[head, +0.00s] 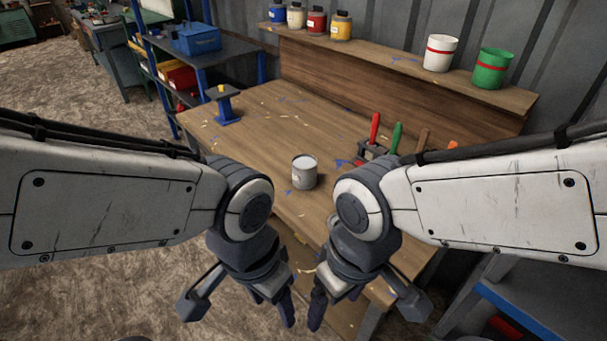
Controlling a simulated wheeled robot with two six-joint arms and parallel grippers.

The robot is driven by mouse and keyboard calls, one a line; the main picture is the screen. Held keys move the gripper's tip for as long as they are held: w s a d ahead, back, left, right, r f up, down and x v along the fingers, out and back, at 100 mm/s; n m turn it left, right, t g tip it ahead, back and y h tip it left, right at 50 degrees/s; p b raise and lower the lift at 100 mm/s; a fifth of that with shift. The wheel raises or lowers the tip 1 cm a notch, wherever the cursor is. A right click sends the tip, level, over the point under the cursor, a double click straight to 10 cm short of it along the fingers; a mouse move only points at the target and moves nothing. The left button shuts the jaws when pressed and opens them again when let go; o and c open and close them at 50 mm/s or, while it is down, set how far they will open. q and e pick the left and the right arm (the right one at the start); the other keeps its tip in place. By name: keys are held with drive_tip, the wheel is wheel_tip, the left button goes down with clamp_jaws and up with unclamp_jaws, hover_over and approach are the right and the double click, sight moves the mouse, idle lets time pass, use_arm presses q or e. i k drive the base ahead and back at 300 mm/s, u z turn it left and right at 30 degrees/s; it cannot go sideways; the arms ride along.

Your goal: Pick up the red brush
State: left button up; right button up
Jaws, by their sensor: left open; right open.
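A red brush (375,128) stands upright, handle up, in a dark holder (372,152) on the wooden workbench, right of centre. Its lower part is hidden in the holder. A green-handled brush (396,138) stands just right of it. My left gripper (236,308) is open and empty, pointing down near the bench's front edge. My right gripper (366,312) is open and empty, also low at the front edge. Both grippers are well apart from the red brush and nearer to me. My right arm hides part of the bench near the holder.
A grey tin (305,172) stands mid-bench, between my arms and the back. Brown (422,140) and orange (453,146) handles show beyond my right arm. A blue stand (225,104) is at the bench's left. Cans line the raised shelf (385,62). The bench's left middle is mostly clear.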

sight(374, 125)
drive_tip(key=u, duration=0.3)
drive_tip(key=k, duration=0.95)
drive_tip(key=u, duration=1.15)
drive_tip(key=i, duration=1.7)
drive_tip(key=z, duration=0.7)
drive_tip(key=i, duration=0.9)
drive_tip(key=z, duration=1.45)
drive_tip(key=i, duration=0.65)
drive_tip(key=z, duration=0.5)
